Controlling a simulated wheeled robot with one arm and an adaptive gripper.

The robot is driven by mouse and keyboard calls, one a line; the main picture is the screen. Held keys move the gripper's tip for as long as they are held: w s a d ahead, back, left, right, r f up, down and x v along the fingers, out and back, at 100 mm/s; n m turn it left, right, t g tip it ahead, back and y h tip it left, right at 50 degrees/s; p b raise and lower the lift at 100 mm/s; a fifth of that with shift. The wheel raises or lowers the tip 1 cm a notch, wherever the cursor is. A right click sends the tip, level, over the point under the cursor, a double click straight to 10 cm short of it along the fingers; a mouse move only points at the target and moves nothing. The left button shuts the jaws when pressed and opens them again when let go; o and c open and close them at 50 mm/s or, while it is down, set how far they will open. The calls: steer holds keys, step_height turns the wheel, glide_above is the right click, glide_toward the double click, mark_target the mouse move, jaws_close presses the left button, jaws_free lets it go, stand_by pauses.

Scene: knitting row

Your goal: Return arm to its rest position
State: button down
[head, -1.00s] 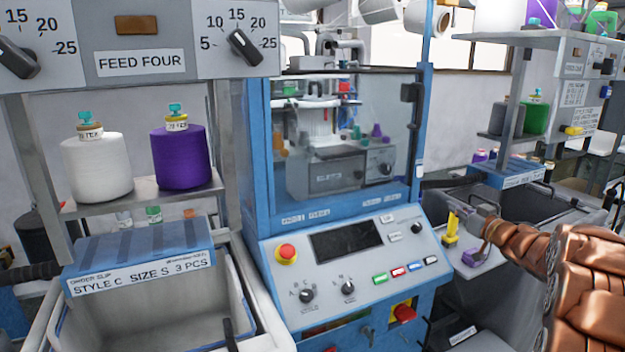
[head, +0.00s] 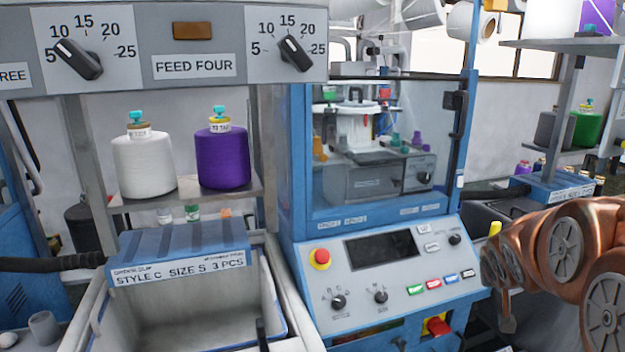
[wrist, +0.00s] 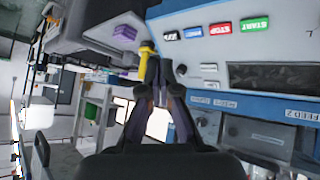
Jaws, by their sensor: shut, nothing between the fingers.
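My copper-coloured arm (head: 560,250) is at the right edge of the head view, in front of the blue machine's right side. My gripper (wrist: 158,68) shows in the wrist view with its dark fingers together and nothing between them. The machine's control panel (wrist: 270,50) lies to the right of the fingers there, with coloured buttons. A yellow object (wrist: 146,55) shows just beside the fingertips; I cannot tell whether it is near or far behind them. In the head view I cannot make out the fingertips clearly.
The blue knitting machine (head: 468,190) stands in the middle with its panel (head: 325,285) facing me. A grey bin (head: 190,325) with an order slip is at the left, below white (head: 143,165) and purple (head: 222,160) yarn cones. A shelf unit (head: 550,43) stands at the right.

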steer(key=s+a+f+n+g+y, duration=0.1)
steer(key=s+a, duration=0.5)
steer(key=s, duration=0.6)
steer(key=s+a+f+n+g+y, duration=0.1)
steer(key=s+a+f+g+y, duration=0.1)
steer(key=s+a+f+g, duration=0.2)
steer(key=s+a+f+g+y, duration=0.1)
steer(key=s+a+f+g, duration=0.2)
steer(key=s+a, duration=0.7)
steer(key=s+g, duration=0.1)
steer(key=s, duration=0.8)
steer(key=shift+s+n+g+y, duration=0.3)
steer(key=shift+n+g, duration=0.1)
